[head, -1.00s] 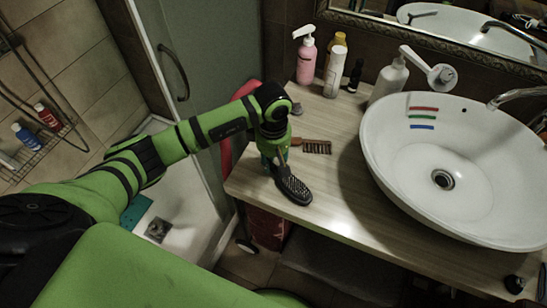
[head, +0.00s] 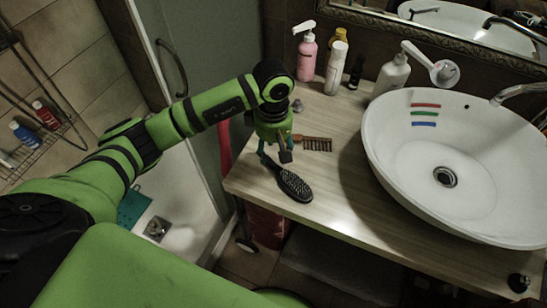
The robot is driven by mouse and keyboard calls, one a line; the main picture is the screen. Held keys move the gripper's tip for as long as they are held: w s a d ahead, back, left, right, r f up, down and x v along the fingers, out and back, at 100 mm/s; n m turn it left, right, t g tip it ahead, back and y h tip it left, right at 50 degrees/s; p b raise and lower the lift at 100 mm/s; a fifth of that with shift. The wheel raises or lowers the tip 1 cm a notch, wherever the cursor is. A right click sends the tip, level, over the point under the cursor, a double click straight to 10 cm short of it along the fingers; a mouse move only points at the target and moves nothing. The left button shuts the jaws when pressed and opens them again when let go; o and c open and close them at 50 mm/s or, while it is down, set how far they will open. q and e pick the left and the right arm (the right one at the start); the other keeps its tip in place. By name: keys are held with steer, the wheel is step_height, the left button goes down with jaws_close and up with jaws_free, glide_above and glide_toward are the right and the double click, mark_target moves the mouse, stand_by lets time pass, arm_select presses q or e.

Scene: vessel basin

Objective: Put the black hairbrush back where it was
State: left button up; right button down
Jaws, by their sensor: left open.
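The black hairbrush (head: 294,186) lies on the wooden counter (head: 340,198) near its left end, bristles up, its head toward the front. Its handle runs back and left, partly hidden by my left gripper (head: 275,160). The left gripper is open and points down just above the handle end; I cannot tell whether a finger touches it. My right gripper is not in view.
A brown comb (head: 317,144) lies just behind the brush. A white basin (head: 455,185) fills the counter's right side. A pink pump bottle (head: 307,58), a white bottle (head: 336,68) and a white soap dispenser (head: 391,76) stand at the back. The counter's middle strip is clear.

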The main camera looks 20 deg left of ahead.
arm_select(q)
step_height(320, 180, up, 8)
steer(key=b, duration=0.2)
stand_by(1.4)
steer(key=shift+f, duration=0.1)
stand_by(0.3)
